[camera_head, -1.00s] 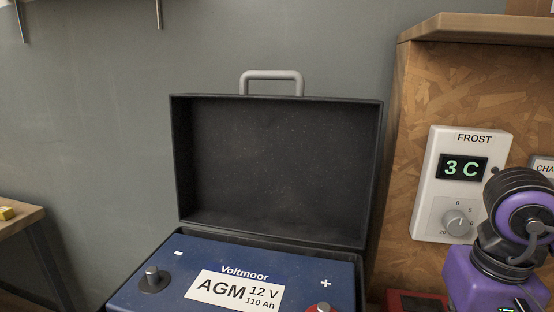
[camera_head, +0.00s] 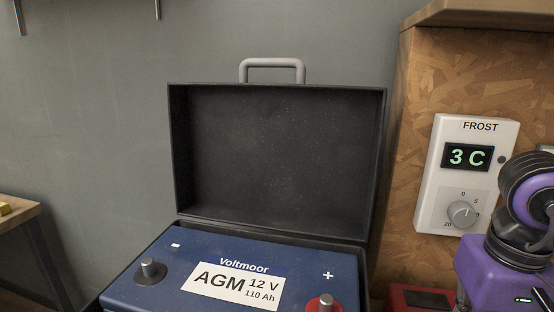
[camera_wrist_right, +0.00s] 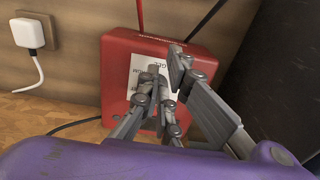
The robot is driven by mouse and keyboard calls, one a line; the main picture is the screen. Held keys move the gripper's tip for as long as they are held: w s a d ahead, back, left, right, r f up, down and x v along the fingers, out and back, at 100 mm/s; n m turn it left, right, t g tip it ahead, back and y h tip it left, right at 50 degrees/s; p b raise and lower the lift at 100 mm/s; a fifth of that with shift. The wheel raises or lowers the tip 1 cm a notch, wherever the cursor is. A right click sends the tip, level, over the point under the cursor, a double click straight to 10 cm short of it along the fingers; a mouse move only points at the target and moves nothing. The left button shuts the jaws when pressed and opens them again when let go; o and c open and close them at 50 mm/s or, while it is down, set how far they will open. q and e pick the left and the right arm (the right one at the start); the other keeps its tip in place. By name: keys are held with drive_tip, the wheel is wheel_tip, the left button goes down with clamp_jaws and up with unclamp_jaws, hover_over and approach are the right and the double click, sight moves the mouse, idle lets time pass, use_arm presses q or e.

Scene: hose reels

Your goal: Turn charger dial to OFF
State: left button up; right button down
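The charger (camera_wrist_right: 120,60) is a red box in the right wrist view. A white label plate on its front shows "GEL"; other lettering is partly hidden. In the head view a corner of a red box (camera_head: 416,298) shows low beside the battery case. My right gripper (camera_wrist_right: 168,72) is in front of the charger's label plate, its fingertips close together with a narrow gap. The dial is hidden behind or between the fingers, so I cannot tell whether they hold it. My left gripper is in neither view.
A white FROST thermostat (camera_head: 450,150) reading 3 C, with its own knob (camera_head: 461,214), hangs on the chipboard panel. A blue battery (camera_head: 210,265) sits in an open black case (camera_head: 280,150). A white plug (camera_wrist_right: 28,33) and black cable (camera_wrist_right: 75,125) are left of the charger.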

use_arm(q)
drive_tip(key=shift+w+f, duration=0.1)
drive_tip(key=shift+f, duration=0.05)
use_arm(e)
drive_tip(key=shift+s+d+f, duration=0.2)
drive_tip(key=shift+s+f, duration=0.2)
drive_tip(key=shift+f, duration=0.1)
drive_tip(key=shift+r, duration=0.1)
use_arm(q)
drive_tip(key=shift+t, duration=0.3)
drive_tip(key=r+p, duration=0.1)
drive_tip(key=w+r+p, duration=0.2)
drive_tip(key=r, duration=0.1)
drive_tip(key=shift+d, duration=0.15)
use_arm(e)
wheel_tip(320, 180, up, 6)
drive_tip(key=shift+w, duration=0.1)
